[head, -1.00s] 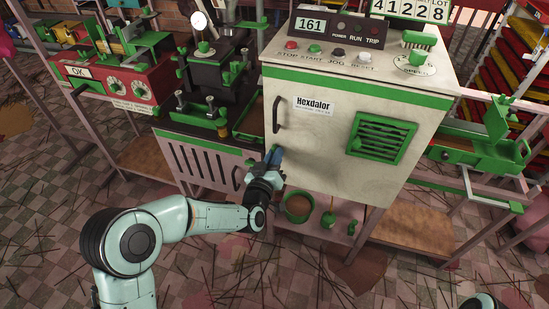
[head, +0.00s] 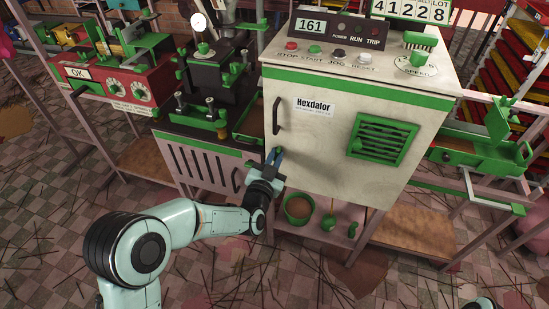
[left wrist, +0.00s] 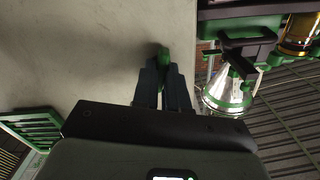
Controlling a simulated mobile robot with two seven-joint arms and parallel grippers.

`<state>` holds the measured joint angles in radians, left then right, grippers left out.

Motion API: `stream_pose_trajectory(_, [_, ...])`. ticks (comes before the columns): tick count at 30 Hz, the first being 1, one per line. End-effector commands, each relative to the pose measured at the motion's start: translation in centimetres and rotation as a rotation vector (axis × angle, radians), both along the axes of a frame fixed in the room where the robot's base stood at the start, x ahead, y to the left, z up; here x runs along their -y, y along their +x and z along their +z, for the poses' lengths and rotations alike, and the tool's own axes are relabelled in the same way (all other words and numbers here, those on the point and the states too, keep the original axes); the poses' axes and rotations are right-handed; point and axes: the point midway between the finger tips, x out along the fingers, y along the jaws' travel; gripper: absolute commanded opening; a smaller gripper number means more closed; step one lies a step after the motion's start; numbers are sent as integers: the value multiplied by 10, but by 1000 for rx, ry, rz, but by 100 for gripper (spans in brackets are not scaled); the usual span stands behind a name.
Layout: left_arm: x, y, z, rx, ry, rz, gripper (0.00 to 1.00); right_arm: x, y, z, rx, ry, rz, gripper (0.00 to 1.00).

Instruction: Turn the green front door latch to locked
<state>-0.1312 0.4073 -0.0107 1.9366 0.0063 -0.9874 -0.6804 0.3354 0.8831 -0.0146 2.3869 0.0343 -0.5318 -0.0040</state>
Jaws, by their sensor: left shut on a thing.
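The front door (head: 330,130) of the pale cabinet is closed, with a dark bar handle at its upper left. The green latch (left wrist: 162,54) is at the door's lower left, and only a small part of it shows. My left gripper (head: 276,156) is at the latch, shut on it. In the left wrist view my two dark fingers (left wrist: 164,78) converge on the green latch from either side. The fingers hide most of the latch in the head view, so its exact angle cannot be told. My right gripper is out of view.
A green vent (head: 382,138) is on the door's right half. Below the door are a green-rimmed bowl (head: 299,209) and small green-handled items on a low shelf. A dark press (head: 212,85) stands left of the cabinet. Thin sticks litter the tiled floor.

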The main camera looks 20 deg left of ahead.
Motion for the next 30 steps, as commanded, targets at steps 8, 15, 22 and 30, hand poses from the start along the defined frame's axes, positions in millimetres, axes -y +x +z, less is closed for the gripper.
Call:
stream_pose_trajectory(8, [0, 0, 1, 6, 49, 1, 0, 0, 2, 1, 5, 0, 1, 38])
stream_pose_trajectory(15, [0, 0, 1, 6, 54, 1, 0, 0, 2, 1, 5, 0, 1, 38])
stream_pose_trajectory(22, [0, 0, 1, 5, 53, 0, 38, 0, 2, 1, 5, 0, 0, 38])
stream_pose_trajectory(30, [0, 0, 1, 3, 52, 0, 38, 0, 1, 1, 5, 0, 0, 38])
